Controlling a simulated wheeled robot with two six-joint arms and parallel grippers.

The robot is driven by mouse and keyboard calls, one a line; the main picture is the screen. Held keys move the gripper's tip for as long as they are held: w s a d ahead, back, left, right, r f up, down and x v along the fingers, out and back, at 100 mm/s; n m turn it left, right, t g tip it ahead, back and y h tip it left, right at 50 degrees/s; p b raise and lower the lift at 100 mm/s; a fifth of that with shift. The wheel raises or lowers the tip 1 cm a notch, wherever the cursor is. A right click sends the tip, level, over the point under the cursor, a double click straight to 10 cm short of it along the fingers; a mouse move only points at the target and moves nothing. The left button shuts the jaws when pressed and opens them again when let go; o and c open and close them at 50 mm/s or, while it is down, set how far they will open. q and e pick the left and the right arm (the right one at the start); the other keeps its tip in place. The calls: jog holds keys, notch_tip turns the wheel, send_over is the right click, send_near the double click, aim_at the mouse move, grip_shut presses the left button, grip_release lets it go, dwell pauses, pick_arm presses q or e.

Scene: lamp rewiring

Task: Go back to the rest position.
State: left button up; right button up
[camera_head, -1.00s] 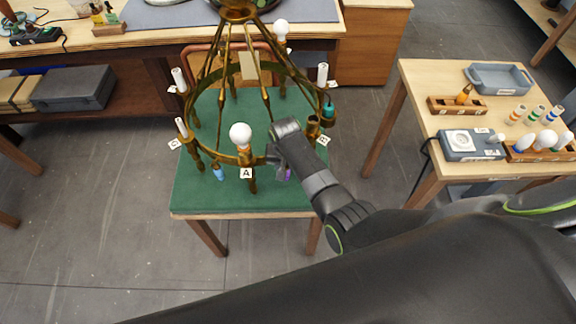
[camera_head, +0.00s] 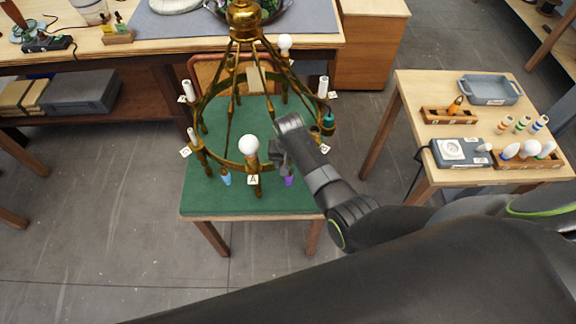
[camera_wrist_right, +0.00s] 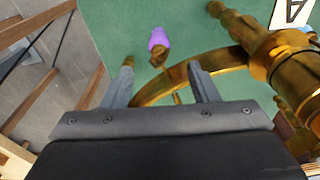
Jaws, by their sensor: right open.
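My right gripper (camera_head: 281,160) is at the front right of the brass chandelier (camera_head: 212,164), to the right of its label A (camera_head: 253,180). In the right wrist view my gripper (camera_wrist_right: 160,80) has its two fingers apart. The chandelier's brass ring (camera_wrist_right: 225,60) crosses near the fingers, and I cannot tell whether they touch it. A purple piece (camera_wrist_right: 158,38) shows beyond the gap, over green; it also shows below the gripper in the head view (camera_head: 289,181). Nothing is visibly gripped. My left gripper is not in view.
The chandelier is over a green-topped table (camera_head: 215,205), with white bulbs at A (camera_head: 249,145) and at the back (camera_head: 285,42). A side table (camera_head: 410,85) at the right carries a grey tray (camera_head: 490,90) and a bulb rack (camera_head: 530,163). A workbench (camera_head: 125,48) stands behind. Grey floor is clear at front left.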

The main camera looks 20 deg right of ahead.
jog(key=shift+r, duration=0.7)
jog(key=shift+s+d+f, duration=0.3)
jog(key=shift+d+f, duration=0.05)
jog(key=s+d+r+t, duration=0.1)
jog(key=s+d, duration=0.4)
jog(key=s, duration=0.3)
jog(key=s+d+r, duration=0.1)
jog(key=s+d, duration=0.4)
jog(key=s, duration=0.3)
jog(key=s+d+r+n+t+h, duration=0.1)
jog(key=s+d+r+n, duration=0.1)
jog(key=s+r, duration=0.5)
jog(key=s+d+r+n+t, duration=0.15)
jog(key=s+r, duration=0.25)
jog(key=s, duration=0.5)
notch_tip(320, 180, down, 31)
jog(key=d+g+b, duration=0.2)
jog(key=b, duration=0.5)
jog(key=s+f+b, duration=0.2)
jog(key=s+f, duration=0.3)
jog(key=f, duration=0.3)
jog(key=s+a+f+g+b, duration=0.1)
jog(key=s+f+b, duration=0.2)
jog(key=s+f, duration=0.2)
jog(key=s+f+b, duration=0.2)
jog(key=s+f, duration=0.3)
jog(key=f, duration=0.6)
jog(key=shift+a, duration=0.2)
jog(key=shift+g, duration=0.25)
